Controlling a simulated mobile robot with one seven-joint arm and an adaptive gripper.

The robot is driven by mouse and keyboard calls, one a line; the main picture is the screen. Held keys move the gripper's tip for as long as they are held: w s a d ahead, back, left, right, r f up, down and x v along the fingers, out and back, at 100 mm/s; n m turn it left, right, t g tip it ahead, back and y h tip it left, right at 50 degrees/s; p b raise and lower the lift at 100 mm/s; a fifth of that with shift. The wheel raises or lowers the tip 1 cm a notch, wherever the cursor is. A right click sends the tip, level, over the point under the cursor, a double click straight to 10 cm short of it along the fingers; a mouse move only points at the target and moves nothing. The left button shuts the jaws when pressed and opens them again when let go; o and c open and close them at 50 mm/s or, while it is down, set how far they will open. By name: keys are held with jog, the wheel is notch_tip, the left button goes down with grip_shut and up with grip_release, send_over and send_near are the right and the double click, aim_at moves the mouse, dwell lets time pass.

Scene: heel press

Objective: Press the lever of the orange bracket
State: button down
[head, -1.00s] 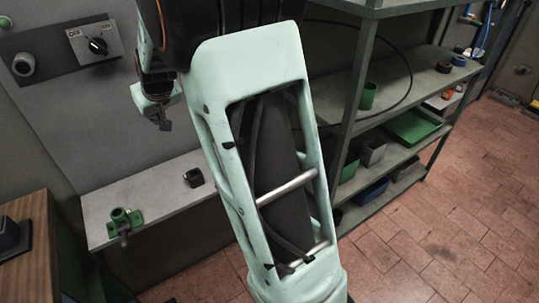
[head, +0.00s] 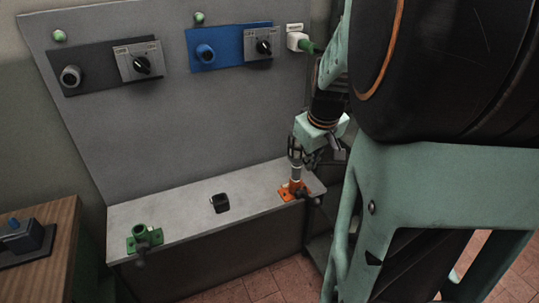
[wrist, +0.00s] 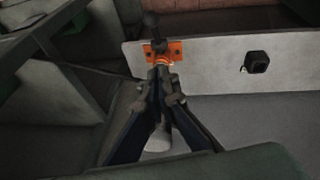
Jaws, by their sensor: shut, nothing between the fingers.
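The orange bracket (head: 290,192) is fixed near the right end of the grey ledge in the head view. It also shows beyond my fingertips in the wrist view (wrist: 174,46). Its dark lever (wrist: 152,22) ends in a round knob and points away from the wall. In the head view the knob (head: 318,201) sits just right of the bracket, at the ledge's front edge. My gripper (head: 296,167) points down over the bracket; its fingers (wrist: 162,68) are shut and empty. The fingertips overlap the bracket in view, so I cannot tell whether they touch it.
A green bracket (head: 144,238) with a dark lever stands at the ledge's left end. A small black block (head: 219,203) lies mid-ledge. Switch boxes (head: 137,62) and a blue panel (head: 205,52) are on the wall above. The ledge (head: 180,207) is otherwise mostly clear.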

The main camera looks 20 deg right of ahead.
jog(key=shift+f, duration=0.15)
send_over(307, 197)
notch_tip(307, 197, down, 11)
jog(key=shift+s+a+f+b, duration=0.25)
jog(key=shift+s+f+b, duration=0.3)
jog(key=shift+f, duration=0.25)
jog(key=shift+s, duration=0.1)
